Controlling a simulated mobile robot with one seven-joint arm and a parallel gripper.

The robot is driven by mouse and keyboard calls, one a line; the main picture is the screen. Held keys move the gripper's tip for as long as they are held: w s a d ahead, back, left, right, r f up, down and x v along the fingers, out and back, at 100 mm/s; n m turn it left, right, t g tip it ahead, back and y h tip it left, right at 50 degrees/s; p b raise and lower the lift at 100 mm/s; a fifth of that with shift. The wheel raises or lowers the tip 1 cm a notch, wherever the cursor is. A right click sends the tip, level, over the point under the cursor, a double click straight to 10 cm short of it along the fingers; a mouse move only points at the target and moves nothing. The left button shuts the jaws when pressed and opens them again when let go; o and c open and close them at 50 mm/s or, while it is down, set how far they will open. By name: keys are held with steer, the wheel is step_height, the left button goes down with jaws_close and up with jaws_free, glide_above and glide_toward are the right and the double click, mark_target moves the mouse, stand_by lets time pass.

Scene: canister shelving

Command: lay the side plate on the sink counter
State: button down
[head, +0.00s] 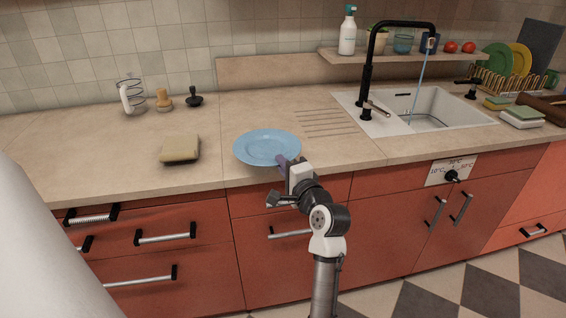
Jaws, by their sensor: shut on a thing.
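The side plate (267,146) is light blue and round, in the head view at the counter's front part, left of the sink. My gripper (284,163) is shut on the plate's near right rim. The plate looks about level. I cannot tell whether it touches the counter or is held just above it. The sink counter (350,150) is beige and runs across the picture, with drain grooves left of the white sink (435,108). The fingertips are small and partly hidden by the gripper body.
A tan sponge-like block (180,148) lies left of the plate. Behind it stand small wooden (164,99) and black (194,98) items. A black tap (368,75) rises at the sink. The counter between the plate and back wall is clear.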

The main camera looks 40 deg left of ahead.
steer(key=shift+f+b, duration=1.15)
steer(key=shift+f, duration=1.1)
steer(key=shift+f, duration=0.45)
steer(key=c, duration=1.5)
jaws_free()
steer(key=shift+f, duration=0.1)
steer(key=v, duration=0.7)
